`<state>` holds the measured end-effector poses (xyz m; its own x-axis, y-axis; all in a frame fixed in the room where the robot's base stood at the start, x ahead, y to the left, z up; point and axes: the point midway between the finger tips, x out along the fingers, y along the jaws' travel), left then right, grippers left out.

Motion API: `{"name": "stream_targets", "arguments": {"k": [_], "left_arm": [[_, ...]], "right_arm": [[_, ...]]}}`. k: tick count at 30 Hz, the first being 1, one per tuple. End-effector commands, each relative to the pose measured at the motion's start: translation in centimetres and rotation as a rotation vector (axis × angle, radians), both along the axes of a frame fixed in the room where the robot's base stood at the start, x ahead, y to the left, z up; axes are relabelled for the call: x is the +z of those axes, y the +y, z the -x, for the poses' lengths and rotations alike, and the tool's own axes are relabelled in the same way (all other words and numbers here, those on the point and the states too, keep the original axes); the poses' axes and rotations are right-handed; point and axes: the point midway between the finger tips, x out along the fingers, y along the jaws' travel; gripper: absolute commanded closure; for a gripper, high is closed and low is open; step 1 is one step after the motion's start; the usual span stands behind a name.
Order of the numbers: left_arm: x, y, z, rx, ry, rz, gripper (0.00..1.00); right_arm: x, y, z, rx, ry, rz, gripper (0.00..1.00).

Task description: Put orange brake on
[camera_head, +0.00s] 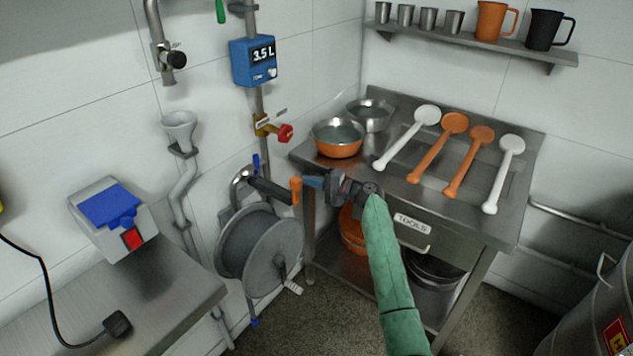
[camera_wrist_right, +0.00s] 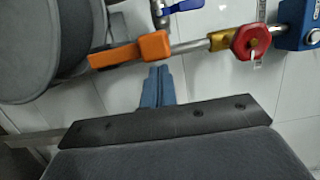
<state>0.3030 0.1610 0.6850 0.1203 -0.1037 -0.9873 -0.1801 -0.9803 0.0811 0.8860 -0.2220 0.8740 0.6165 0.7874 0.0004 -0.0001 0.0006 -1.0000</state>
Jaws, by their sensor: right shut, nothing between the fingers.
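The orange brake (camera_head: 296,190) is a small orange handle beside the grey hose reel (camera_head: 262,245), near the end of a dark bar. In the right wrist view the orange brake (camera_wrist_right: 154,45) shows as an orange block with a flat orange piece reaching left toward the reel. My left gripper is not in view.
A red valve (camera_head: 286,133) and a blue meter (camera_head: 254,61) sit on the wall pipe above. A blue-handled valve (camera_wrist_right: 183,6) lies close to the brake. A steel bench (camera_head: 160,290) is at left.

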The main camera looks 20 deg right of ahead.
Motion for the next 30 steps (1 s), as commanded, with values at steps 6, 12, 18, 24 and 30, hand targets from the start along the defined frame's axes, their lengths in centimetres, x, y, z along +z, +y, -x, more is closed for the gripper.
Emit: {"name": "stream_targets", "arguments": {"k": [6, 12, 18, 24, 30], "left_arm": [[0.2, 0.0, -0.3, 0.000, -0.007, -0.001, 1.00], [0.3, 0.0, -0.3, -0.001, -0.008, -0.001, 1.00], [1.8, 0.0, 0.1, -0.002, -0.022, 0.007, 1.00], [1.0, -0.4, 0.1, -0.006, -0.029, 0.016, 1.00], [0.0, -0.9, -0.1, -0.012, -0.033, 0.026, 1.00]], "right_arm": [[0.0, 0.0, 0.0, 0.000, 0.000, 0.000, 1.00], [-0.1, 0.0, 0.0, 0.000, -0.005, 0.007, 1.00], [0.0, 0.3, 0.2, 0.001, -0.027, 0.037, 1.00], [0.1, 0.4, 0.3, 0.001, -0.040, 0.053, 1.00], [0.2, 0.6, 0.5, 0.001, -0.058, 0.076, 1.00]]}}
